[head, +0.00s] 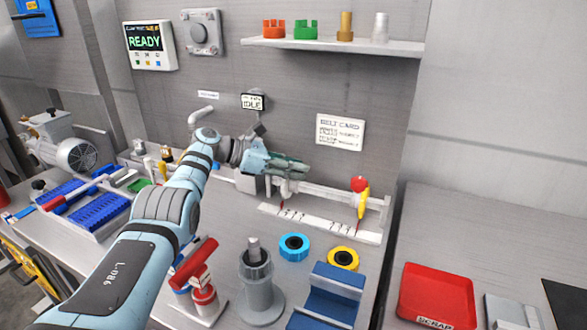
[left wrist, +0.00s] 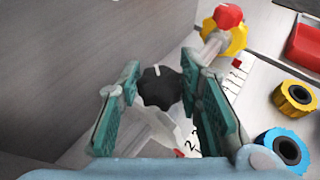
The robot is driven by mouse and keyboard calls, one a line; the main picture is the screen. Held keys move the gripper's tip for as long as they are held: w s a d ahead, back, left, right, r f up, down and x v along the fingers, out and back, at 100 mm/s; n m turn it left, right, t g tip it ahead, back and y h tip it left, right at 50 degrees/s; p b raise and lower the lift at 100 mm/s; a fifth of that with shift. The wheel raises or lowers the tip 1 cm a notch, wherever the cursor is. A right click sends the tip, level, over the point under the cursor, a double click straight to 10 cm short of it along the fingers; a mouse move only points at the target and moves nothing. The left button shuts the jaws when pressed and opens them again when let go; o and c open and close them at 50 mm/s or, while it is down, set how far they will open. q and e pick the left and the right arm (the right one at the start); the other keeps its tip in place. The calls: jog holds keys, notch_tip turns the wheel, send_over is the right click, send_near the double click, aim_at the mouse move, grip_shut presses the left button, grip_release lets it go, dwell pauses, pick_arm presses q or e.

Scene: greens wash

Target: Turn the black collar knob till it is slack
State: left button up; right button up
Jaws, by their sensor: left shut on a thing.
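The black collar knob (left wrist: 160,87) shows in the left wrist view as a dark, lobed knob with a pale mark on top. It sits between the teal finger pads of my left gripper (left wrist: 160,75), which is shut on it. In the head view my left gripper (head: 288,165) reaches in at the left part of the rail (head: 330,195), and its fingers hide the knob. How tight the knob is cannot be seen. My right gripper is in neither view.
A white scale strip (head: 318,222) lies before the rail, with a red knob (head: 358,184) and yellow piece (head: 364,203) at its right end. A blue ring (head: 294,255), yellow ring (head: 343,268) and grey post (head: 259,299) stand in front. A red scrap tray (head: 435,288) is at right.

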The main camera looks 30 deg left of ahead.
pick_arm(q)
jog(key=o, duration=1.2)
jog(key=shift+c, duration=0.2)
notch_tip(320, 180, up, 10)
jog(key=shift+s+f, duration=0.1)
